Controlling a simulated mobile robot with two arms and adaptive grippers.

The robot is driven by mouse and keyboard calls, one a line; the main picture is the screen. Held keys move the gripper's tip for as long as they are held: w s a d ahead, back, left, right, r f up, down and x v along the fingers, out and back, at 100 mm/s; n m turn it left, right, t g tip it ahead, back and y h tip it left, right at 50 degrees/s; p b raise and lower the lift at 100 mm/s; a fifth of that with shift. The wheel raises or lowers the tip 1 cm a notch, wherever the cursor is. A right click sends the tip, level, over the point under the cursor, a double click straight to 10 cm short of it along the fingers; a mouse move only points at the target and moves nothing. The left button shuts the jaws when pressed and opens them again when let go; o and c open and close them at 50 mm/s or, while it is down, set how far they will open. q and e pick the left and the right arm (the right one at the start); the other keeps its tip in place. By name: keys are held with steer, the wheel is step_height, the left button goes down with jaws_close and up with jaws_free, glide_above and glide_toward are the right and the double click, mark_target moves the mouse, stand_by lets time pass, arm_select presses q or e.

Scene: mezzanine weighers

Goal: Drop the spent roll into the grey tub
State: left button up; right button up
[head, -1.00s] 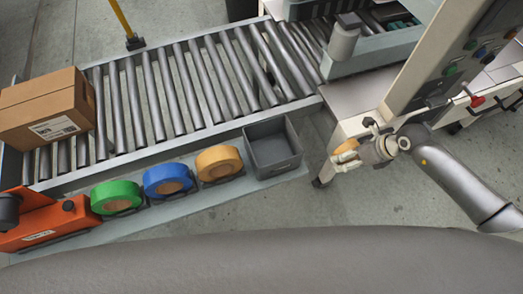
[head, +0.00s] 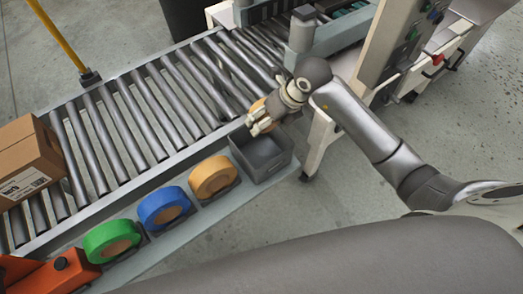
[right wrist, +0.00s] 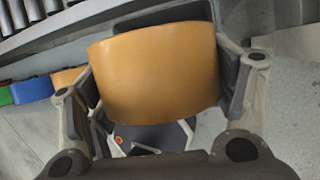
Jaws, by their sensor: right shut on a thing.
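My right gripper (head: 262,122) is shut on the spent roll, a tan-orange roll (head: 258,108) mostly hidden by the fingers in the head view. In the right wrist view the roll (right wrist: 155,75) fills the middle, with a finger on each side. The grey tub (head: 270,168) is an open-topped box at the right end of the ledge beside the conveyor. The gripper and roll appear over its back left part in the head view; their height above it is hard to tell. My left gripper is not in view.
A yellow-tan tape roll (head: 213,176), a blue one (head: 165,207) and a green one (head: 112,241) stand in a row left of the tub. The roller conveyor (head: 150,115) runs behind, carrying a cardboard box (head: 28,160). A machine frame (head: 318,135) stands close right of the tub.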

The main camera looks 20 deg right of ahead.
mark_target(268, 128)
step_height(268, 128, down, 4)
steer(key=b, duration=0.2)
steer(key=shift+f+b, duration=0.2)
steer(key=shift+b, duration=0.2)
steer(key=o, duration=1)
steer(key=shift+r, duration=0.1)
steer(key=shift+o, duration=0.2)
steer(key=v, duration=1.2)
steer(key=shift+a, duration=0.15)
